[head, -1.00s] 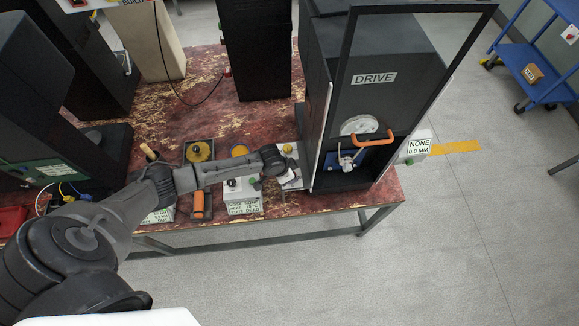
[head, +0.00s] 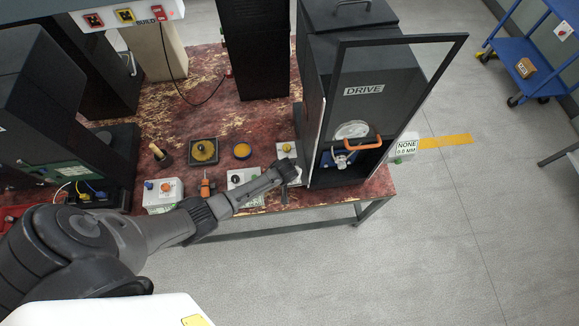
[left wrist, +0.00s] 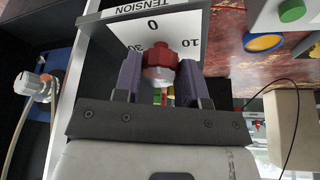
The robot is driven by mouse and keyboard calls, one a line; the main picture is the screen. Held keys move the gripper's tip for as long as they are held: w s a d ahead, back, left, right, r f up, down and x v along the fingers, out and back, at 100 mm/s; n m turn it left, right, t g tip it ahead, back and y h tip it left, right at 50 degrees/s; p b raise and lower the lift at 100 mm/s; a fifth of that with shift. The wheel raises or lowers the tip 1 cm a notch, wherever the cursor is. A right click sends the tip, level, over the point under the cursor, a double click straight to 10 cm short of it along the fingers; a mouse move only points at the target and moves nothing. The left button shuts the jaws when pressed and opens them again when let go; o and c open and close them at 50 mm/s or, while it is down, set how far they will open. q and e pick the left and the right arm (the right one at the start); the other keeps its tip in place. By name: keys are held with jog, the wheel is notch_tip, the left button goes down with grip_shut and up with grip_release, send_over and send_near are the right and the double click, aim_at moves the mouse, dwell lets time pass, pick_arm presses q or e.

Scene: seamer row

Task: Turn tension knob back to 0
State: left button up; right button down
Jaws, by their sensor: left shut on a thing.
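The tension dial plate (left wrist: 152,25) is white and lettered TENSION, with 0 in the middle and 10 and another number on either side; it reads upside down in the left wrist view. A red knob (left wrist: 160,57) with a pale end sits in front of it. My left gripper (left wrist: 160,82) is shut on the red knob, with one purple finger on each side. In the head view my left gripper (head: 287,170) is at the table's front edge beside the DRIVE cabinet, and the knob is hidden there. I cannot tell which number the knob points to. My right gripper is not in view.
The black DRIVE cabinet (head: 325,60) stands just right of my gripper, its framed clear door (head: 464,50) swung out. Small control boxes, one of them white (head: 163,195), line the table's front edge. Floor in front is clear.

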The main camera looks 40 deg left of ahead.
pick_arm(q)
jog(key=shift+w+d+n+y, duration=0.1)
jog(key=shift+n+y, duration=0.3)
jog(key=shift+n, duration=0.4)
jog(key=o, duration=0.9)
jog(key=shift+r, duration=0.1)
jog(key=shift+r+p, duration=0.2)
jog(key=shift+p, duration=0.1)
jog(key=shift+p+v, duration=0.55)
jog(key=shift+v, duration=6.1)
